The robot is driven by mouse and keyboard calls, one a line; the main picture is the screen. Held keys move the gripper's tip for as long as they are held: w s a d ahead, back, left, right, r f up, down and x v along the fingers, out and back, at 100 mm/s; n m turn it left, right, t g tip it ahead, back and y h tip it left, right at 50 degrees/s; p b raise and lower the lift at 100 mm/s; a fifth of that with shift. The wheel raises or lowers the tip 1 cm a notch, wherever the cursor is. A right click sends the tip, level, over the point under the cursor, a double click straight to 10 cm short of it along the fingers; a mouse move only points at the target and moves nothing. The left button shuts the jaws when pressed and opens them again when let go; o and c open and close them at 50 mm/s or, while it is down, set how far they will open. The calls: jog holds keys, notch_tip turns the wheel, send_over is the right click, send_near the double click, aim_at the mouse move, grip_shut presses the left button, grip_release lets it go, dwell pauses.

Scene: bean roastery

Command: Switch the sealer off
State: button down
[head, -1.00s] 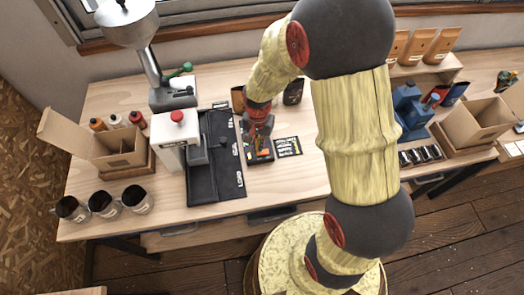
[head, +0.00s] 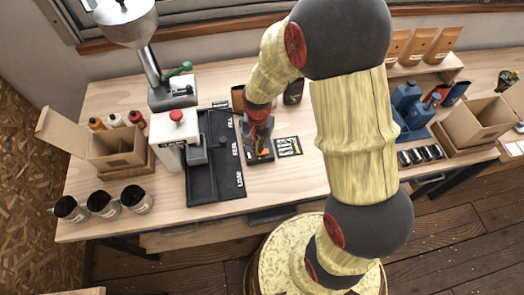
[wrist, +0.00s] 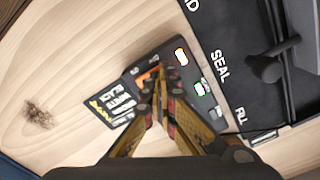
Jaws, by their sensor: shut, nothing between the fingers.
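A dark control box (wrist: 219,88) lies beside the labelled black mat, with an orange switch (wrist: 149,77) near one end and several small lit windows, one orange (wrist: 181,56) and one green (wrist: 201,88). The box also shows in the head view (head: 262,156). My gripper (wrist: 160,82) is shut and empty, its fingertips at the orange switch; I cannot tell if they touch it. It hides part of the box, and the switch's position is unclear. In the head view my gripper (head: 257,139) is over the box's far end.
A white-topped machine with a red button (head: 177,115) stands left of the black mat (head: 229,180). A black printed card (head: 288,147) lies right of the box. A grinder (head: 172,92), an open carton (head: 118,146) and dark cups stand further left. Bare table lies right of the card.

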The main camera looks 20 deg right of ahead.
jog(key=shift+f, duration=0.5)
dwell(0.3)
jog(key=shift+r+p, duration=2.4)
jog(key=shift+r, duration=1.2)
jog(key=shift+f, duration=0.1)
jog(key=shift+s+n, duration=0.25)
jog(key=shift+n, duration=0.15)
jog(key=s+r+n+t+b, duration=0.2)
jog(key=s+r+n+b, duration=0.1)
jog(key=s+r, duration=0.5)
jog(key=s+r+n+t+b, duration=0.3)
jog(key=s+r, duration=0.5)
jog(key=r, duration=0.5)
jog(key=shift+r+n+t+b, duration=0.15)
jog(key=shift+n+t+b, duration=0.15)
jog(key=shift+n+b, duration=0.65)
